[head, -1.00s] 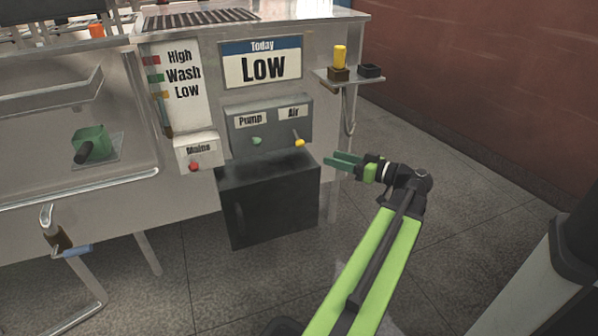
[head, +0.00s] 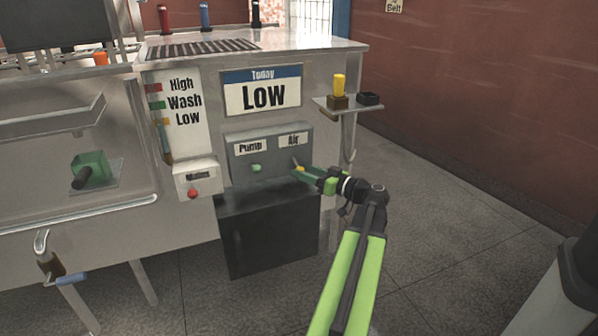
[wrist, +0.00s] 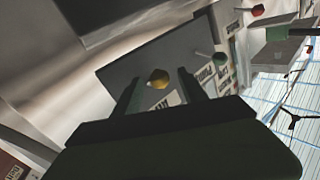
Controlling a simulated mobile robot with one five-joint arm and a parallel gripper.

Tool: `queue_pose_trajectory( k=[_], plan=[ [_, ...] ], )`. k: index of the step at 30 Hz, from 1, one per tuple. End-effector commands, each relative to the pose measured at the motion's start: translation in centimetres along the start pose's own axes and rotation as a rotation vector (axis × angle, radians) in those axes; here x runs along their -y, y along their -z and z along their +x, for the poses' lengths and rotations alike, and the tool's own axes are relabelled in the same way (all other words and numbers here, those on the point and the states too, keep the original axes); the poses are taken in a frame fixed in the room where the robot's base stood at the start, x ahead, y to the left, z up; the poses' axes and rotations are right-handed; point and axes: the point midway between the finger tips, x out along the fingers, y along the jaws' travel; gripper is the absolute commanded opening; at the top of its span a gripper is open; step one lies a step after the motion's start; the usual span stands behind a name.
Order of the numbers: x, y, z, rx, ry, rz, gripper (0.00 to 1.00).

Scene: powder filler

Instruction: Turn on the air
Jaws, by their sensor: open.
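The Air lever, with a yellow ball knob (head: 300,169), is on the grey control box (head: 270,166) under the "Air" label (head: 293,140). It points downward and slightly right in the head view. My gripper (head: 305,172) is open at the lever, reaching in from the right. In the wrist view the yellow knob (wrist: 158,79) appears between the two spread fingers. I cannot tell whether either finger touches it.
The Pump lever with its green knob (head: 256,168) is just left. The Mains box with a red knob (head: 193,193) is further left. A small shelf (head: 345,107) with a yellow-topped item juts out above right. A dark cabinet (head: 270,238) is below.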

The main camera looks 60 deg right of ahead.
Motion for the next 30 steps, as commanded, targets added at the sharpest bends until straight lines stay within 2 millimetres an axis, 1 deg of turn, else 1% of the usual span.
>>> queue_pose_trajectory(
  k=[1, 3, 6, 14, 25, 26, 30],
  plan=[
    [0.0, 0.0, 0.8, 0.001, 0.003, 0.000, 0.50],
    [0.0, 0.0, 1.5, 0.000, 0.002, 0.000, 0.50],
    [0.0, 0.0, 2.0, 0.000, 0.000, 0.000, 0.50],
    [0.0, 0.0, 2.2, 0.000, 0.001, 0.000, 0.50],
    [0.1, 0.0, 2.2, 0.000, 0.004, 0.000, 0.01],
    [0.1, 0.0, 2.2, 0.000, 0.004, 0.000, 0.00],
    [0.2, 0.0, 2.2, -0.001, 0.005, 0.000, 0.00]
  ],
)
